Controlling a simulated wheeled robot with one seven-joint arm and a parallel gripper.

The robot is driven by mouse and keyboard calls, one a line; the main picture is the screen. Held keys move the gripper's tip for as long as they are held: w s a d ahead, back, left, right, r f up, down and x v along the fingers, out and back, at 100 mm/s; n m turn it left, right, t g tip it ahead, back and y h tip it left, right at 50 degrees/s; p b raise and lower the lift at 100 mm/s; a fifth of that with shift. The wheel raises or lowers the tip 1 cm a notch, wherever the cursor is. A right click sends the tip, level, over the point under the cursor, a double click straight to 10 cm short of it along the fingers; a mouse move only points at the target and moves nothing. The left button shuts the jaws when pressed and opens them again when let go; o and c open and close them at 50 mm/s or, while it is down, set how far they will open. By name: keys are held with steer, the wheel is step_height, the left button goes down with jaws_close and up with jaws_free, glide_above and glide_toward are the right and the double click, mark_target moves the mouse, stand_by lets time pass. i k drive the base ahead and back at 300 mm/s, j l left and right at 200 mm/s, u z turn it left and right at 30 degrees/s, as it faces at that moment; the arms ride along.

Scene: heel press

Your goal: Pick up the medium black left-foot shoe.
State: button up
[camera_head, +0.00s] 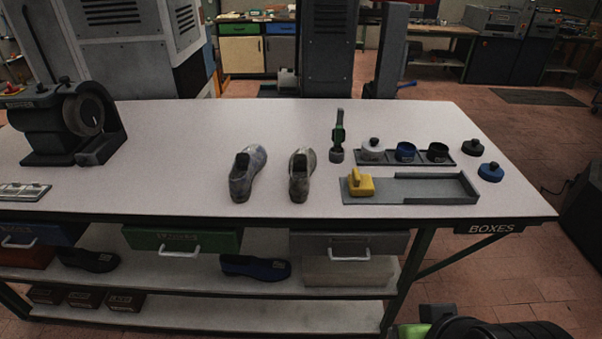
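A black shoe (88,260) lies on the upper shelf below the tabletop, at the left. Its size and which foot it fits cannot be told from here. A dark blue shoe (255,267) lies on the same shelf, further right. Two mottled grey shoes stand side by side on the tabletop, a left one (241,180) and a right one (299,180), apart from each other. My gripper is not in view. A dark and green part at the bottom right edge seems to be my arm; it is away from the shoes.
The white table (190,140) has a grinder (60,125) at left. A yellow block (360,182) sits on a grey tray (430,199) at right, with round pots and lids behind. Drawers, including a green one (150,239), hang above the shelf. Small boxes (85,299) stand lower.

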mark_target(303, 162)
steer(key=i+j+u, duration=0.2)
steer(key=u, duration=0.2)
steer(key=i+j+u, duration=0.15)
steer(key=i+u, duration=0.4)
steer(key=u, duration=0.25)
steer(key=i+u, duration=0.4)
steer(key=k, duration=0.1)
